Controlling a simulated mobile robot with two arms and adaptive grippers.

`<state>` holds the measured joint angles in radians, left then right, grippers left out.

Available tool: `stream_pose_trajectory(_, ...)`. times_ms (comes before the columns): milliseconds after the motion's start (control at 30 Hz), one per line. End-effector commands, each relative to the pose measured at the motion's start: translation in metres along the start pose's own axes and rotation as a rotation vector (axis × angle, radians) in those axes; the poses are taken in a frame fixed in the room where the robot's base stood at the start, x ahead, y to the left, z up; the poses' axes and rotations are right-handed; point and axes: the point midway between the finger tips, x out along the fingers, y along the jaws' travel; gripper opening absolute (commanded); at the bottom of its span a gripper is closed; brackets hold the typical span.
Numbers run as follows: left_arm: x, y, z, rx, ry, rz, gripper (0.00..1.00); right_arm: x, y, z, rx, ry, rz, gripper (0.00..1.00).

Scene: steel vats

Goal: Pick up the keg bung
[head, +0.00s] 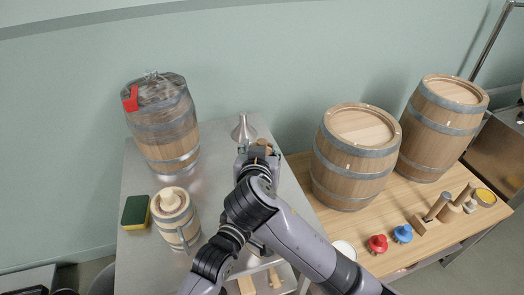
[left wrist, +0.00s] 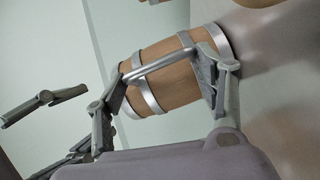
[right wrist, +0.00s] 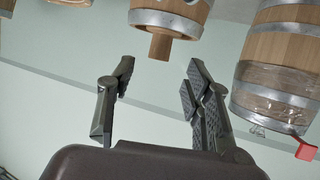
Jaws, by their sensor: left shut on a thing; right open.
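A small wooden keg with metal bands shows upside down in the right wrist view (right wrist: 195,12), its wooden bung (right wrist: 160,46) sticking out of the end. My right gripper (right wrist: 158,70) is open and empty, with the bung seen beyond the gap between its fingers. In the left wrist view my left gripper (left wrist: 160,62) is shut on the metal handle of a banded wooden vessel (left wrist: 172,90). A small lidded keg with a knob (head: 171,200) stands on the steel table in the head view. My arms overlap there and hide much around the grippers.
A wrapped barrel (head: 160,125) with a red part stands at the back left. A green and yellow sponge (head: 135,212) lies left of the lidded keg. Two barrels (head: 350,165) (head: 440,135), red (head: 377,243) and blue (head: 402,233) knobs stand on the wooden table at right.

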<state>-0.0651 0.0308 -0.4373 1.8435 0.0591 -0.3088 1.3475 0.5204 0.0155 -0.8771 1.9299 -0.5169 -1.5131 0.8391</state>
Motion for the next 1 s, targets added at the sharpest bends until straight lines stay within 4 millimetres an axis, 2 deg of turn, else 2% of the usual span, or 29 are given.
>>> stream_pose_trajectory(233,0.0,0.004,-0.001,0.001,0.002,0.01,0.04,0.02,0.001,-0.001,-0.001,0.001,0.001,0.46)
stream_pose_trajectory(533,0.0,0.004,-0.001,0.001,0.002,0.01,0.04,0.061,0.002,-0.001,-0.001,0.002,0.001,0.46)
stream_pose_trajectory(833,0.0,0.004,-0.001,0.001,0.002,0.009,0.04,0.066,0.002,0.0,0.001,0.002,-0.001,0.46)
stream_pose_trajectory(1000,0.0,0.004,-0.001,0.001,0.002,0.01,0.04,0.065,0.002,0.0,0.001,0.001,-0.001,0.35)
